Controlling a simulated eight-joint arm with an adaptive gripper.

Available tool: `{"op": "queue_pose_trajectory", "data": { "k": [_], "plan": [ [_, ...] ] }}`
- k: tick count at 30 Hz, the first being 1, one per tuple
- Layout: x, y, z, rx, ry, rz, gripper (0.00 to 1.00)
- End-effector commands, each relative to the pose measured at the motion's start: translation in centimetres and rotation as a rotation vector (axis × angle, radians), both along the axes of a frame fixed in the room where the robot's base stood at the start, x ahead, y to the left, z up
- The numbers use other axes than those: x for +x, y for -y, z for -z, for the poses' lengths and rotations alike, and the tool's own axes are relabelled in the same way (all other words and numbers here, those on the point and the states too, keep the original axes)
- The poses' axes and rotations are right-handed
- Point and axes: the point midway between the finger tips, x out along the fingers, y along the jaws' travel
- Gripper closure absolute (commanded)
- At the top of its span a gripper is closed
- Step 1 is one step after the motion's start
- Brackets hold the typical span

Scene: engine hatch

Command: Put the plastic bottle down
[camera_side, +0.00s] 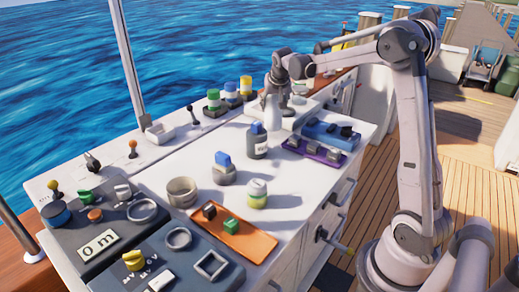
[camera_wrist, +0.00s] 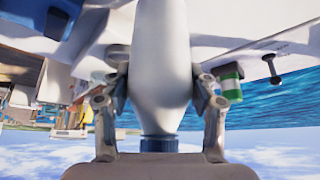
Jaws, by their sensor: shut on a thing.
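A white plastic bottle (camera_wrist: 163,55) with a blue cap (camera_wrist: 159,144) fills the middle of the wrist view, between the two fingers of my gripper (camera_wrist: 160,92). In the side view my gripper (camera_side: 276,88) is at the far part of the white counter, shut on the upper part of this pale bottle (camera_side: 272,112). The bottle hangs about upright below it, close over the counter. I cannot tell whether its base touches the surface.
A blue tray (camera_side: 325,133) and a purple tray (camera_side: 313,150) lie to the right. An orange tray (camera_side: 233,233) lies nearer.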

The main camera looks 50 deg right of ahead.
Motion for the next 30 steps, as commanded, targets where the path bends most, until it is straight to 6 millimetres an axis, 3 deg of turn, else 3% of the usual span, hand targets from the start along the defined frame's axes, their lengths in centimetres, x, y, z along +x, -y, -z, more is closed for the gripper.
{"op": "queue_pose_trajectory", "data": {
  "k": [9,22,23,24,30],
  "plan": [
    [0.0,0.0,3.6,0.0,0.0,0.0,0.66],
    [0.0,0.0,4.1,0.001,0.001,-0.001,0.66],
    [0.0,0.0,4.0,0.001,0.001,-0.001,0.33],
    [0.0,0.0,4.0,0.001,0.001,-0.001,0.22],
    [0.0,0.0,4.0,0.001,0.001,-0.001,0.19]
  ]
}}
